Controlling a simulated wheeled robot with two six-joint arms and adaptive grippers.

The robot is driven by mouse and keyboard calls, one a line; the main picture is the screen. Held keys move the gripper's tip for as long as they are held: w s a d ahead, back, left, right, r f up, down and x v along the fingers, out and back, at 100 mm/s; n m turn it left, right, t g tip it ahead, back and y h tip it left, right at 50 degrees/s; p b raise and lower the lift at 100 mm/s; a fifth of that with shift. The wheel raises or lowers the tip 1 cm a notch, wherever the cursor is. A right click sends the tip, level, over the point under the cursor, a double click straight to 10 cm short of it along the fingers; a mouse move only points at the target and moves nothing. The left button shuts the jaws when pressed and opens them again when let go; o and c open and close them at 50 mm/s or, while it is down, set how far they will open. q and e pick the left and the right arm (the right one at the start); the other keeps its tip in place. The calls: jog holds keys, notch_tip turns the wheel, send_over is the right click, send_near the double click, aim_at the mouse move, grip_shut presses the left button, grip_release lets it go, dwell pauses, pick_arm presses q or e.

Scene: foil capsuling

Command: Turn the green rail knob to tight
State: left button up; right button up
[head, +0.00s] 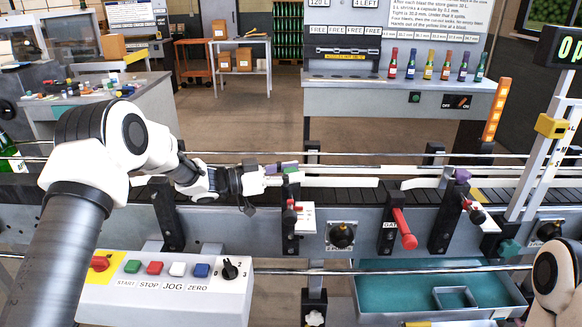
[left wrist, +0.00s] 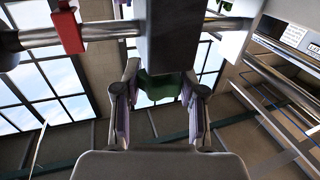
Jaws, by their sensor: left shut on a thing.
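The green rail knob (left wrist: 160,88) shows in the left wrist view between the two fingers of my left gripper (left wrist: 161,82), under a dark rail post (left wrist: 173,40). The gripper is shut on it, one finger on each side. In the head view my left gripper (head: 276,174) reaches in from the left over the conveyor, at the top of a black rail bracket (head: 291,220). The knob is largely hidden there, and its turn or tightness cannot be read. My right arm shows only at the lower right edge; its gripper is out of view.
A button box (head: 170,290) and a teal tray (head: 400,292) are nearer.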

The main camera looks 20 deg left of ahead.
aim_at(292, 170)
pick_arm(q)
jog(key=m+g+h, duration=0.2)
jog(key=g, duration=0.1)
jog(key=shift+f+m+g, duration=0.1)
jog(key=shift+m+g, duration=0.2)
jog(key=shift+m+g+h+b, duration=0.5)
jog(key=shift+m+g, duration=0.6)
jog(key=shift+g, duration=0.9)
jog(key=o, duration=1.2)
jog(key=shift+d, duration=0.1)
jog(key=shift+c, duration=0.2)
notch_tip(292, 170, up, 10)
jog(key=shift+r, duration=0.1)
